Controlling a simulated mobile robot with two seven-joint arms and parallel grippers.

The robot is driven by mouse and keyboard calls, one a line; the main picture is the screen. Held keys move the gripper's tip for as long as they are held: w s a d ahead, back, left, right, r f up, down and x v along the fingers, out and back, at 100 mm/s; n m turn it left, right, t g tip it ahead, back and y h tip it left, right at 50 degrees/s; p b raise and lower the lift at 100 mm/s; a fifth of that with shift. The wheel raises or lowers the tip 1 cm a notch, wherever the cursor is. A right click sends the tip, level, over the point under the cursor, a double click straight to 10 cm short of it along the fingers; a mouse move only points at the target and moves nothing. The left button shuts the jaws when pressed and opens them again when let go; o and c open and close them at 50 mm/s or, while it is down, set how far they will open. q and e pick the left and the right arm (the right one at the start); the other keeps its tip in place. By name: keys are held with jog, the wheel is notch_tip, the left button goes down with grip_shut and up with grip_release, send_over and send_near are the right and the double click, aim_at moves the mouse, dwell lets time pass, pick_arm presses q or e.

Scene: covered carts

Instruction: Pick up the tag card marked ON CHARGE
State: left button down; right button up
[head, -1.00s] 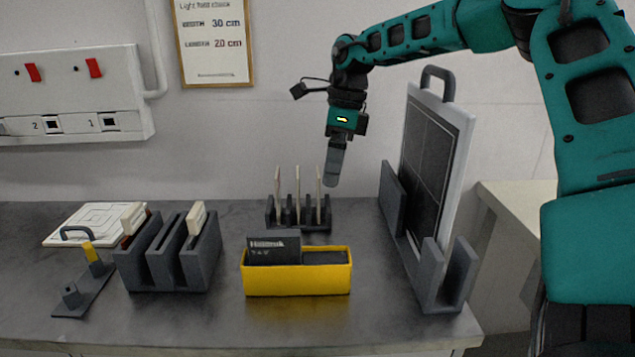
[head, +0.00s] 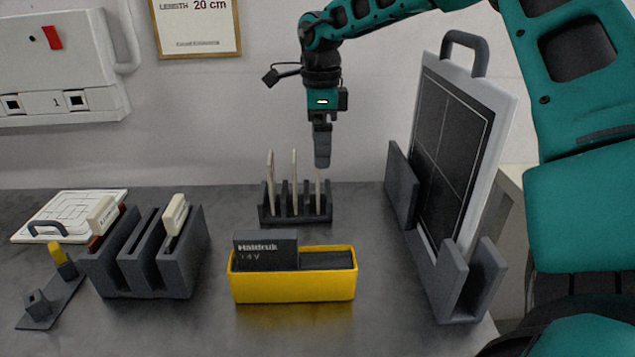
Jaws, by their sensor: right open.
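A small dark slotted rack (head: 296,214) stands at the back middle of the bench. It holds three thin pale cards upright, seen nearly edge-on: a left card (head: 271,180), a middle card (head: 294,180) and a right card (head: 318,185). Their markings cannot be read from here, so I cannot tell which says ON CHARGE. My right gripper (head: 322,160) is open and points down at the top of the right card. Its fingers overlap in this view and hide the card's upper end; I cannot tell whether they touch it. My left gripper is not in view.
A yellow bin (head: 292,288) with a dark Haldruk battery (head: 266,250) stands in front of the rack. A tall framed panel (head: 490,150) stands in a holder at right. A grey slotted block (head: 160,277) stands at left, beside a white board (head: 75,205).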

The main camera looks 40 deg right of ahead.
aim_at(317, 171)
jog(key=shift+w+f, duration=0.25)
jog(key=shift+f, duration=1.3)
jog(key=shift+w+f, duration=0.2)
jog(key=shift+f, duration=1.3)
jog(key=shift+c, duration=0.4)
jog(key=c, duration=1)
jog(key=shift+o, duration=0.2)
jog(key=shift+r, duration=0.15)
